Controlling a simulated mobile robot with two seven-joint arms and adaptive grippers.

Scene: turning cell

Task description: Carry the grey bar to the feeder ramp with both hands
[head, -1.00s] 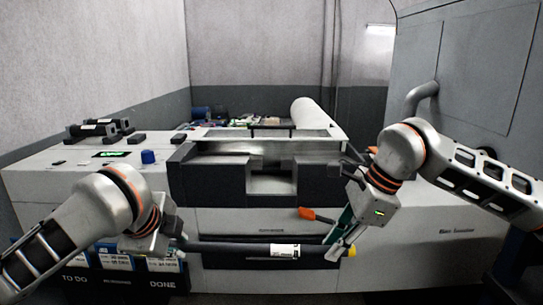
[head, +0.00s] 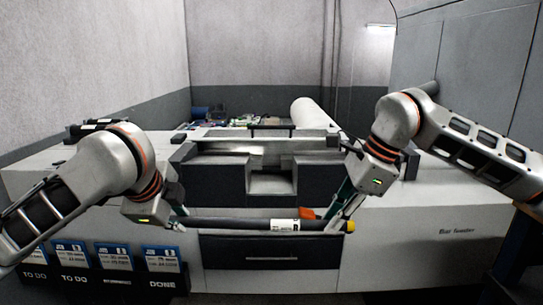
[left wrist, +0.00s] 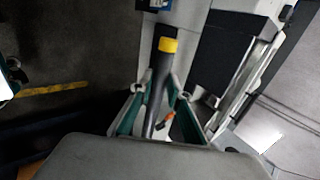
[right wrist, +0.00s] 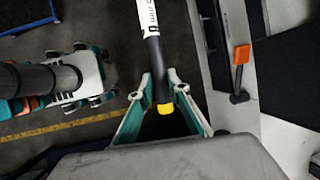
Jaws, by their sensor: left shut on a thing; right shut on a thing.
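The grey bar (head: 240,224) is level, held in front of the feeder, with a white label (head: 285,225) and a yellow right end (head: 350,226). My left gripper (head: 180,214) is shut on it near its left end. My right gripper (head: 337,222) is shut on it near the yellow end. The bar also shows between the fingers in the left wrist view (left wrist: 155,95) and the right wrist view (right wrist: 155,70), each with a yellow tip. The feeder ramp appears to be the pale tray (head: 225,134) above dark blocks (head: 213,178), beyond and above the bar.
An orange-handled part (head: 307,213) is just behind the bar, near my right gripper. Labelled card bins (head: 162,262) stand at the lower left. Dark cylinders (head: 92,127) lie on the left worktop. A white cylinder (head: 308,113) is behind the tray. A tall grey cabinet is at right.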

